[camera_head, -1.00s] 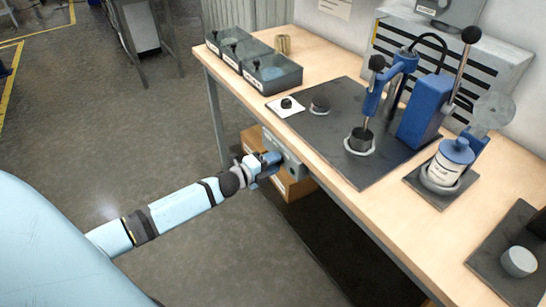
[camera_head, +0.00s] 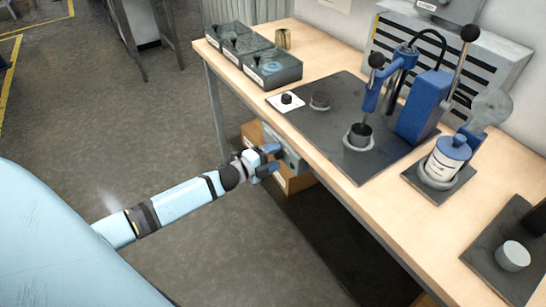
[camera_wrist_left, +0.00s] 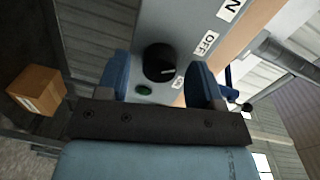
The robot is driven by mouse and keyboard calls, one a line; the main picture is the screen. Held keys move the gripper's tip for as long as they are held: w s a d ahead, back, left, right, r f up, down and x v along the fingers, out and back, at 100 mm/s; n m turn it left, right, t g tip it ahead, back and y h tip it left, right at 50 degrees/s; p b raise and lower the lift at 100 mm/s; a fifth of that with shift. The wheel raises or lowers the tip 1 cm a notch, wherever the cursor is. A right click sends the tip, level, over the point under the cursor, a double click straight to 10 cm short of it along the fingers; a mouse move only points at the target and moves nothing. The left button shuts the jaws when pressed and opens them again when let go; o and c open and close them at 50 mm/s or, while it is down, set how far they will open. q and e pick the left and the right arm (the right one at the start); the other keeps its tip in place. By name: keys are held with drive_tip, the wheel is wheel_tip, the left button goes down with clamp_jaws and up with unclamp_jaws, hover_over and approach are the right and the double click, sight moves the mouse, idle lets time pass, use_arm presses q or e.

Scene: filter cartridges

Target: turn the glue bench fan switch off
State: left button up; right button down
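The fan switch is a black round knob (camera_wrist_left: 159,62) on a grey box (camera_wrist_left: 190,25) at the bench's front edge. The box also shows in the head view (camera_head: 292,158). A white OFF label (camera_wrist_left: 206,43) sits up and right of the knob. A second label (camera_wrist_left: 178,83), partly hidden by a finger, sits lower right. The knob's pale mark faces right; I cannot tell which label it points at. A green light or button (camera_wrist_left: 143,91) is below. My left gripper (camera_head: 270,160) is open at the box, its blue fingers either side of the knob, apparently not touching it. My right gripper is out of view.
A cardboard box (camera_head: 295,184) stands under the bench.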

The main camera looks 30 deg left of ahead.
use_arm(q)
drive_tip(key=shift+s+a, duration=0.1)
drive_tip(key=shift+s, duration=0.15)
drive_tip(key=v, duration=1.3)
drive_tip(key=shift+s+p, duration=0.15)
drive_tip(key=shift+p, duration=0.25)
